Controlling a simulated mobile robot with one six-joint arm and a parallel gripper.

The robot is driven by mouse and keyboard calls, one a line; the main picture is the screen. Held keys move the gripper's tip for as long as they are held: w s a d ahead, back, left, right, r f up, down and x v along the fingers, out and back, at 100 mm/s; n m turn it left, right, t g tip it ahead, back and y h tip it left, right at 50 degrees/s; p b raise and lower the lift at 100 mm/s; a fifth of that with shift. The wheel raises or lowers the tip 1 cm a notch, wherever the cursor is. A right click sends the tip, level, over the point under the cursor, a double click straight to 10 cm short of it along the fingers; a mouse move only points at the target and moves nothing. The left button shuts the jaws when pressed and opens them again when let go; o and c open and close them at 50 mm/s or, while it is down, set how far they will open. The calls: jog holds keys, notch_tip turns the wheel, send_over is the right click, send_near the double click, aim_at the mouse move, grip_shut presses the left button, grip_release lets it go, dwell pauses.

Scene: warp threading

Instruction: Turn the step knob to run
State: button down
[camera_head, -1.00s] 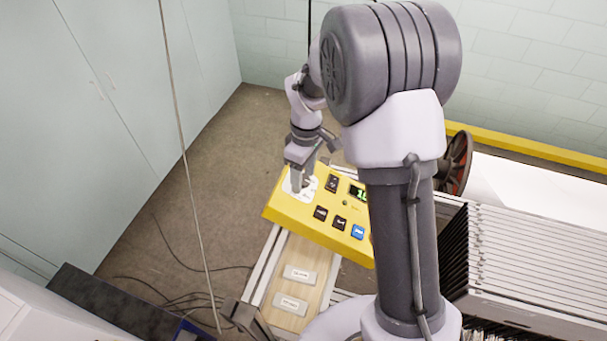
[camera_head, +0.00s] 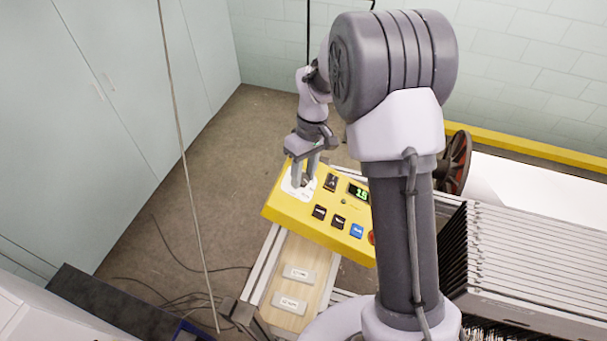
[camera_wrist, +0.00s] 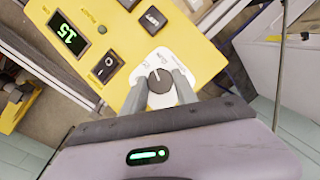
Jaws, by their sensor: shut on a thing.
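The step knob (camera_wrist: 160,80) is a dark round knob with a pale pointer line, on a white dial plate (camera_wrist: 145,60) on the yellow control panel (camera_wrist: 110,32). In the wrist view my gripper (camera_wrist: 161,84) has one finger on each side of the knob and is shut on it. The dial lettering is too small to read. In the head view my gripper (camera_head: 304,183) points down at the panel's left end, and its fingers partly hide the knob. The white plate (camera_head: 289,188) shows around them.
The panel carries a green lit display (camera_head: 358,193), black buttons (camera_head: 320,212), a blue button (camera_head: 357,231) and a partly hidden red one. Two labelled grey blocks (camera_head: 298,274) lie on a wooden board below. A thin cord (camera_head: 184,150) hangs at left.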

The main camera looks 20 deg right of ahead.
jog(key=m, duration=0.2)
jog(key=m+y+b, duration=0.1)
jog(key=m, duration=0.1)
jog(key=shift+d+y, duration=0.1)
jog(key=shift+y, duration=0.2)
jog(key=shift+m, duration=0.4)
jog(key=c, duration=1)
grip_release()
jog(key=shift+w, duration=0.15)
jog(key=shift+o, duration=0.2)
jog(key=v, duration=1.7)
jog(key=shift+w+d, duration=0.2)
jog(key=shift+w, duration=0.05)
